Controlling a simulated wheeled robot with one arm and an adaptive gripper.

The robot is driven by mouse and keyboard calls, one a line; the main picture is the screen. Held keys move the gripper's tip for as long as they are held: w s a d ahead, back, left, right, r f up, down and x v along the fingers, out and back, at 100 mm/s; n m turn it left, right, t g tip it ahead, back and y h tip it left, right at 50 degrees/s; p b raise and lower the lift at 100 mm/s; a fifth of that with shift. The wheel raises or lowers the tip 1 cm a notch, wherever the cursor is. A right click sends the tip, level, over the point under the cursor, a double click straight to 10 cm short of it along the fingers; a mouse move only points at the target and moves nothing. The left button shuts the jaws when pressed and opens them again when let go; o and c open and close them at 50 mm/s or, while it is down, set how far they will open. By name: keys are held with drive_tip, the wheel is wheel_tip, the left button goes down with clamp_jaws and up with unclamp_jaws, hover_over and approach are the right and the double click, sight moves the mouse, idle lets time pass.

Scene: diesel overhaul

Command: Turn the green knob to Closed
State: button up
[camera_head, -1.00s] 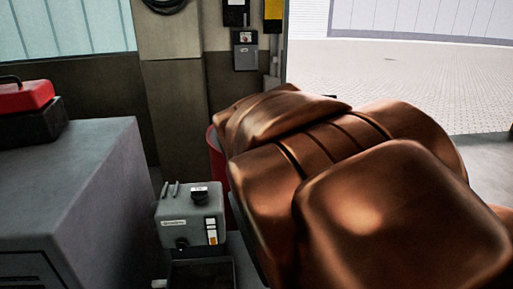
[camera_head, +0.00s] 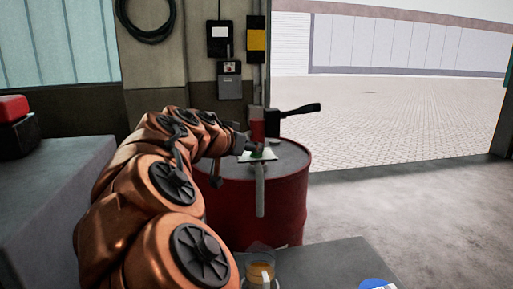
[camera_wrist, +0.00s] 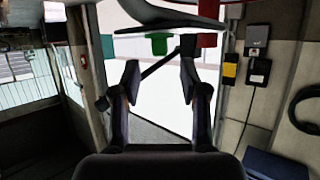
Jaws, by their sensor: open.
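The green knob (camera_head: 258,155) sits on a small white plate (camera_head: 247,157) on top of a red drum (camera_head: 245,205). A green part, likely the knob, also shows near the top of the wrist view (camera_wrist: 158,44). In the wrist view my gripper (camera_wrist: 160,75) has its two fingers spread with nothing between them. The green part appears beyond the fingertips, roughly between them and apart from them. In the head view my copper arm reaches to the drum top, and its end is close beside the knob. The fingers and the knob's exact setting cannot be made out there.
A red upright part (camera_head: 258,128) and a long black handle (camera_head: 297,111) stand behind the knob. A grey pipe (camera_head: 260,192) hangs down in front of the drum. A glass jar (camera_head: 261,265) stands on the front table (camera_head: 325,265). Open floor lies to the right.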

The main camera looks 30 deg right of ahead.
drive_tip(key=p+x, duration=0.1)
drive_tip(key=x, duration=0.4)
drive_tip(key=shift+w+d+f, duration=0.1)
drive_tip(key=shift+d, duration=0.05)
clamp_jaws()
